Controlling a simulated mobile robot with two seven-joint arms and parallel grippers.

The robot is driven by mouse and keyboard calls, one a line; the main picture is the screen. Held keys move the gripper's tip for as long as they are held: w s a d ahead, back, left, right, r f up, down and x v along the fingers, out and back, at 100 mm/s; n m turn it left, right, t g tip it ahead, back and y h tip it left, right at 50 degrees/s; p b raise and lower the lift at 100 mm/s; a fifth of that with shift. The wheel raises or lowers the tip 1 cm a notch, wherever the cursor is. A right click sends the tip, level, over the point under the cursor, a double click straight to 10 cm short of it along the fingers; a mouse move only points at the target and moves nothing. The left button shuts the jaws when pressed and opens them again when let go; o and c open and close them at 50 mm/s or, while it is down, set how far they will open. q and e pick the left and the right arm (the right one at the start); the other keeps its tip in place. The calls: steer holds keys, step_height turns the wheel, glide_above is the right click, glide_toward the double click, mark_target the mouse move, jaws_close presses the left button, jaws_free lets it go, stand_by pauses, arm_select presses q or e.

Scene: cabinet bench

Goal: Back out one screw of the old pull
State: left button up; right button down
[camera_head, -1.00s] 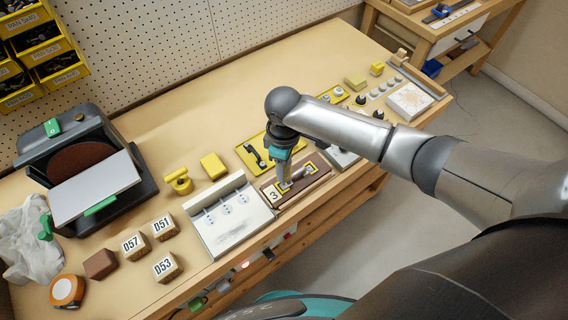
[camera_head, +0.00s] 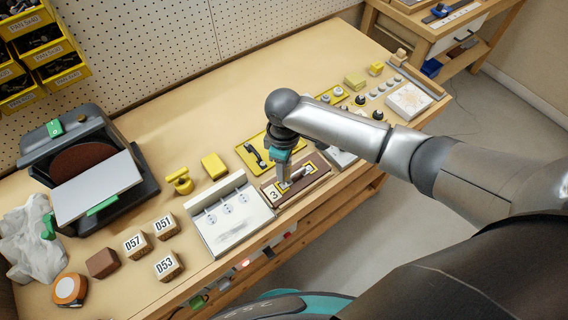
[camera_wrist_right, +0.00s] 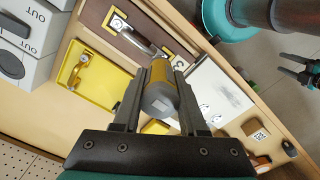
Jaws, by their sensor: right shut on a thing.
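My right gripper (camera_head: 284,182) points down over the brown drawer front (camera_head: 303,190) marked 3. In the right wrist view its fingers are shut on a yellow and grey cylindrical driver (camera_wrist_right: 160,98). The driver points away from the wrist camera, and its tip is hidden. The old pull (camera_wrist_right: 132,36), a metal handle in a yellow-edged recess on the dark brown front, lies just beyond the driver. Whether the driver touches a screw cannot be seen. What looks like my left gripper (camera_wrist_right: 299,72) is at the right edge of the wrist view, fingers apart and empty.
A white panel (camera_head: 228,222) with several small fittings lies left of the drawer front. Numbered blocks (camera_head: 136,245) and a sander (camera_head: 95,180) stand at left. Knobs and a white board (camera_head: 409,101) are at right.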

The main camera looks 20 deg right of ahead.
steer(key=shift+f, duration=0.3)
stand_by(0.9)
steer(key=shift+s+f+p, duration=0.1)
steer(key=shift+s+p, duration=0.15)
steer(key=shift+p, duration=0.1)
stand_by(0.8)
steer(key=r+p, duration=0.6)
steer(key=p, duration=0.1)
steer(key=shift+w+r, duration=0.2)
steer(key=shift+w, duration=0.05)
steer(key=shift+f, duration=0.1)
stand_by(0.6)
